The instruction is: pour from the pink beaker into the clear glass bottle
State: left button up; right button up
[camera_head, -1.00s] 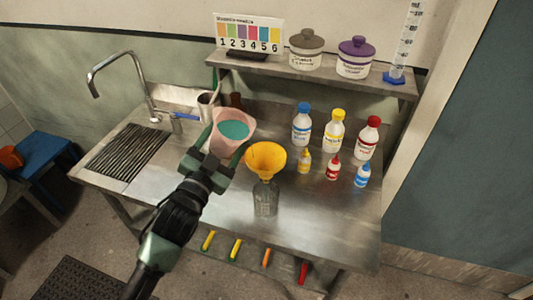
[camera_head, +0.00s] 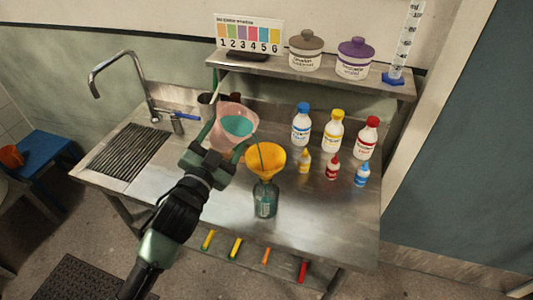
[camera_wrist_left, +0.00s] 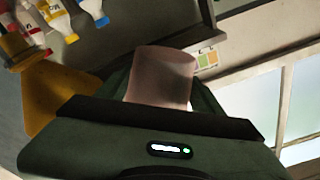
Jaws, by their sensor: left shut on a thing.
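The pink beaker (camera_head: 231,118) with teal liquid is held up over the steel counter, tilted right toward the funnel. My left gripper (camera_head: 217,148) is shut on the beaker; the beaker also shows between the fingers in the left wrist view (camera_wrist_left: 162,77). The funnel sits in the neck of the clear glass bottle (camera_head: 265,198), which stands upright with teal liquid inside. The funnel also shows at the left of the wrist view (camera_wrist_left: 50,97). My right gripper is not in view.
Large capped bottles, such as the yellow-capped one (camera_head: 334,132), and small dropper bottles (camera_head: 333,168) stand right of the funnel. A sink tap (camera_head: 130,80) is at left. The shelf (camera_head: 300,77) behind holds jars. The counter's front right is clear.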

pick_arm(q)
jog(key=shift+r, duration=0.25)
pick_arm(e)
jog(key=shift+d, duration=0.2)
pick_arm(q)
jog(key=shift+a+r, duration=0.1)
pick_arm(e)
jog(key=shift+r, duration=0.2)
pick_arm(q)
jog(key=shift+s+d+r+m, duration=0.1)
jog(key=shift+d+r+m, duration=0.15)
jog(key=shift+m, duration=0.05)
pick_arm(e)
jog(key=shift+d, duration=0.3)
pick_arm(q)
jog(key=shift+a+r+p, duration=0.15)
jog(key=shift+a+p, duration=0.05)
jog(key=shift+p, duration=0.1)
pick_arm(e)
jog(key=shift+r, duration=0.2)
pick_arm(q)
jog(key=shift+d+r, duration=0.1)
jog(key=shift+d+r, duration=0.15)
jog(key=shift+d, duration=0.1)
jog(key=shift+a+r, duration=0.1)
jog(key=shift+a, duration=0.05)
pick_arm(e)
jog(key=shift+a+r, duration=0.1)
